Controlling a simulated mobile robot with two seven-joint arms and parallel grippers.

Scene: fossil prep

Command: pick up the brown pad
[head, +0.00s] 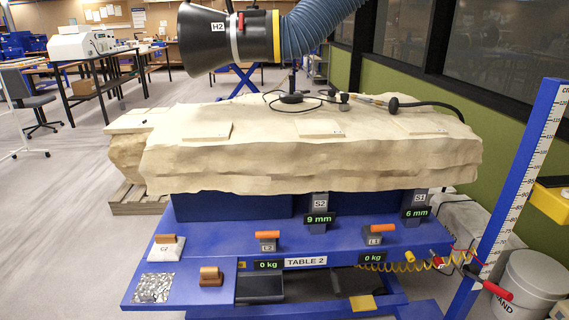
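What looks like the brown pad (210,280) is a small dark-brown block with a lighter tan grip on top. It sits on the blue front shelf of the table, at the lower left. Nothing touches it from above. Neither of my grippers shows in the head view.
Levers with orange handles (268,234) stand to the right. A large pale stone block (310,160) rises behind; a black hood (225,38) hangs above it.

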